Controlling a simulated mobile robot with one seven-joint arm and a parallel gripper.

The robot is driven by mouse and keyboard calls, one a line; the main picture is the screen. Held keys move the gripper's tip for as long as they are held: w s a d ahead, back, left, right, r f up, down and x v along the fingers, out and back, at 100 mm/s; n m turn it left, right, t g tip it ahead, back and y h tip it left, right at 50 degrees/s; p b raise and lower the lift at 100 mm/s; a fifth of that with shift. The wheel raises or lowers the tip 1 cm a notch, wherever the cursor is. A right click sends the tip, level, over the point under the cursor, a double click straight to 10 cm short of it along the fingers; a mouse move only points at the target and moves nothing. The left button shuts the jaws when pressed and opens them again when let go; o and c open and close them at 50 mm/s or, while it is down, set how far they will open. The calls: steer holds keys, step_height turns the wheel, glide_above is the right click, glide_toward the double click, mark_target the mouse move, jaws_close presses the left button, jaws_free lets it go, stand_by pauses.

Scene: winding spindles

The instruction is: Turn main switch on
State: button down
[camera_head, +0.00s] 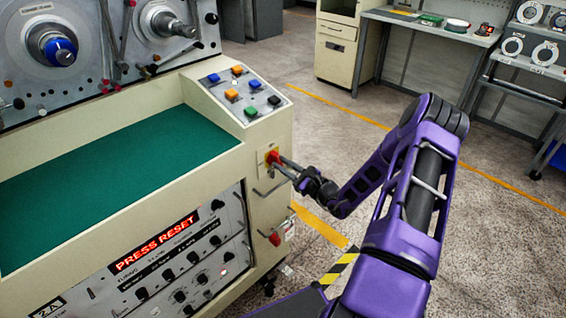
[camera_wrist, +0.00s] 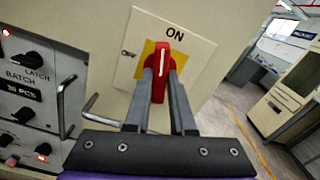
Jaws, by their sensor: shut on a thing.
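The main switch (camera_wrist: 160,68) is a red rotary handle on a yellow plate (camera_wrist: 143,58). It sits on a cream panel on the machine's end face, with the label ON above it in the wrist view. The handle stands upright, its white line pointing up towards ON. In the head view the red switch (camera_head: 273,157) is partly covered by my gripper (camera_head: 279,161). In the wrist view my gripper (camera_wrist: 161,78) has one finger on each side of the handle and is shut on it. The display (camera_head: 155,243) on the front panel reads PRESS RESET in red.
A metal handle (camera_wrist: 75,118) sticks out left of the switch. A second red knob (camera_head: 275,239) is lower on the end face. Coloured buttons (camera_head: 232,94) sit on the sloped panel above. Open floor (camera_head: 330,130) lies to the right, with benches behind.

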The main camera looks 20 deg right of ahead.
steer(key=shift+m+p, duration=0.45)
steer(key=shift+m, duration=1.15)
steer(key=c, duration=0.8)
jaws_free()
steer(key=shift+o, duration=0.2)
steer(key=v, duration=1.7)
steer(key=shift+s, duration=0.25)
